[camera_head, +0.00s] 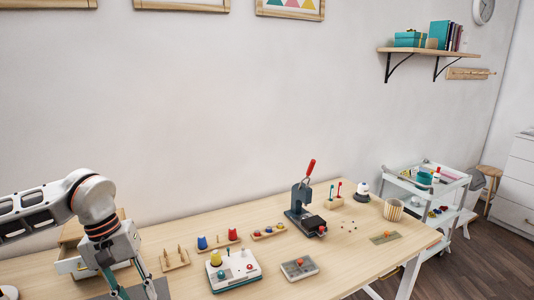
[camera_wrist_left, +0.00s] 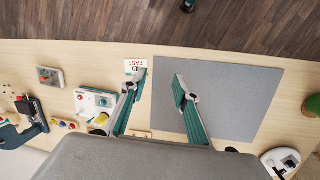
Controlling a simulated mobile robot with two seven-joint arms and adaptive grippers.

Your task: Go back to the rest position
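My left gripper (camera_head: 133,291) hangs at the lower left of the head view, over the table's front left part. In the left wrist view its two green-grey fingers (camera_wrist_left: 160,82) stand apart with nothing between them. They are above the wooden table (camera_wrist_left: 285,108), near a grey mat (camera_wrist_left: 235,95) and a white printed card (camera_wrist_left: 136,67). In the head view the fingertips are partly cut off by the bottom edge. My right gripper shows in neither view.
A white board with knobs (camera_head: 232,269), a grey tray (camera_head: 299,268) and a red-handled press (camera_head: 306,205) stand on the table right of my left gripper. A small wooden drawer box (camera_head: 72,240) is behind the arm. A white cart (camera_head: 425,186) stands right of the table.

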